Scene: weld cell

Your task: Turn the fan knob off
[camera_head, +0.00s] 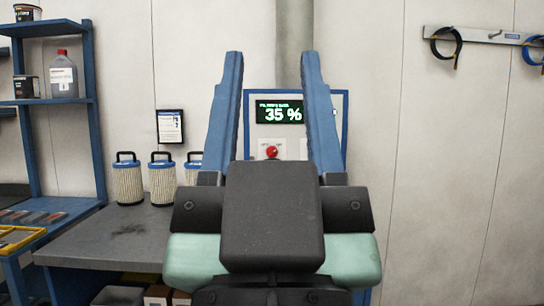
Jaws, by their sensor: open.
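A wall panel with a blue frame (300,92) is straight ahead in the head view. Its dark display (279,112) reads 35 % in green. A red round knob (271,152) sits on a light plate below the display; whether it is the fan knob I cannot tell. My gripper (274,58) is open and empty, its two blue fingers pointing up on either side of the display and red knob in the picture. The fingers and the dark gripper body hide the panel's lower part and parts of its sides. I see no contact with the panel.
A grey workbench (95,245) stands at the left with several white filter canisters (128,183) at its back edge. A blue shelf (88,120) holds a grey bottle (63,78) and dark tins. Cables (443,45) hang from a wall rail at upper right. The right wall below is bare.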

